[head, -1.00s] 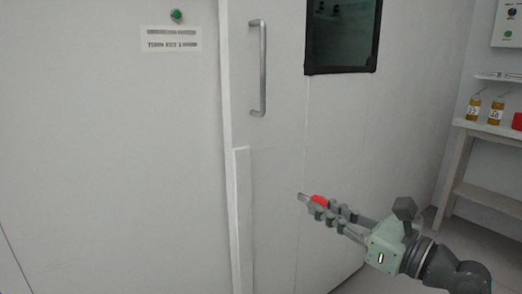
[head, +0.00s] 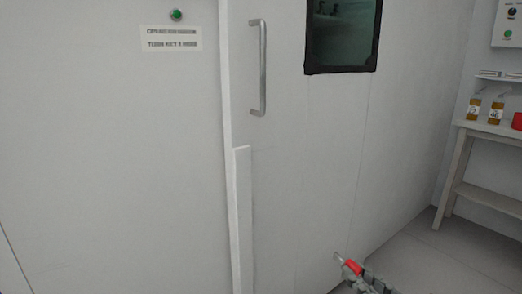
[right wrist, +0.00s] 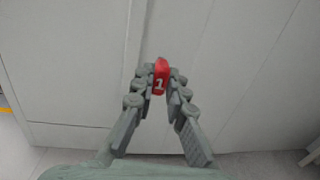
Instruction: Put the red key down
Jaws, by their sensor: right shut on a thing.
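The red key (head: 353,266) shows low in the head view, with its red head held between the fingers of my right gripper (head: 357,272) and a thin metal tip pointing up and left. In the right wrist view the red key (right wrist: 161,77) bears a white "1". The fingers of my right gripper (right wrist: 161,82) are shut on it from both sides. The key is in the air in front of the pale wall and door. Most of the right arm is outside the head view. My left gripper is not in view.
A white door with a metal handle (head: 263,68) and a dark window (head: 342,36) stands ahead. A green button (head: 176,15) and a printed label (head: 171,39) are at left. A bench (head: 487,129) at right bears small bottles (head: 473,108) and a red object (head: 517,121). The floor (head: 440,262) there looks clear.

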